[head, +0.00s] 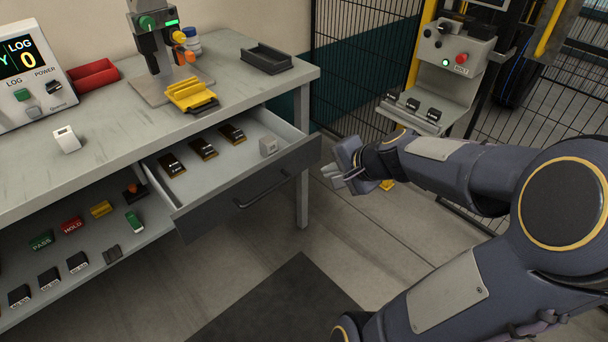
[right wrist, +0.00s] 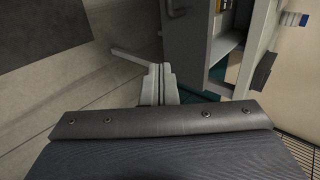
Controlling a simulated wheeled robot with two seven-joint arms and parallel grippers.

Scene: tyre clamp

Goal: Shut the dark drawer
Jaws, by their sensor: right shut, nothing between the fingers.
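The dark drawer (head: 215,208) under the workbench is pulled out, with its dark front panel and bar handle (head: 262,190) facing the aisle. In the right wrist view the drawer's front (right wrist: 184,48) stands upright beyond the fingers. My right gripper (head: 331,174) is shut and empty, just right of the drawer front's right end and apart from it in the head view. Its fingers also show in the right wrist view (right wrist: 158,82). My left gripper is out of view.
The workbench (head: 100,135) carries a press fixture, a red bin (head: 93,75), a dark tray (head: 267,59) and a display box. A lower shelf (head: 75,240) holds several labelled blocks. A grey control stand (head: 452,60) and mesh fence are behind my arm. Floor before the drawer is clear.

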